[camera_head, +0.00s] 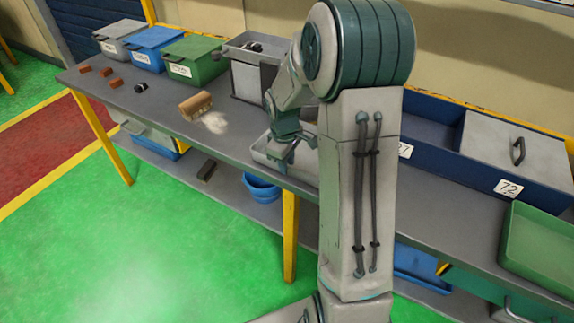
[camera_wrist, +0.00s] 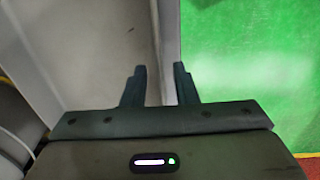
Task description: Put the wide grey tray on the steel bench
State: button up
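A wide, shallow grey tray (camera_head: 301,172) lies on the long grey bench (camera_head: 180,134), close to its front edge. My arm hides the tray's right part. My gripper (camera_head: 283,160) points down at the tray's front wall. In the wrist view, the two fingers of my gripper (camera_wrist: 160,80) are apart, with the pale tray wall (camera_wrist: 166,40) running between them. The right finger is very near the wall's outer side; a gap shows at the left finger. I cannot tell whether either touches. Which surface is the steel bench is not marked.
Blue (camera_head: 153,48) and green (camera_head: 194,59) labelled bins stand at the back left. A wooden brush (camera_head: 196,105) lies beside pale dust left of the tray. A green tray (camera_head: 540,248) is at the right. Green floor is clear in front.

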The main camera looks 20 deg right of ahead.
notch_tip(320, 180, up, 10)
jog(key=s+a+r+m+t, duration=0.1)
jog(key=s+a+r+m, duration=0.1)
jog(key=s, duration=0.8)
jog(key=s+a+r+m+t, duration=0.1)
jog(key=s+a+m, duration=0.4)
jog(key=s, duration=0.6)
jog(key=shift+s+a+r+m+y, duration=0.2)
jog(key=shift+a+r+m+y, duration=0.15)
jog(key=shift+a+r, duration=0.25)
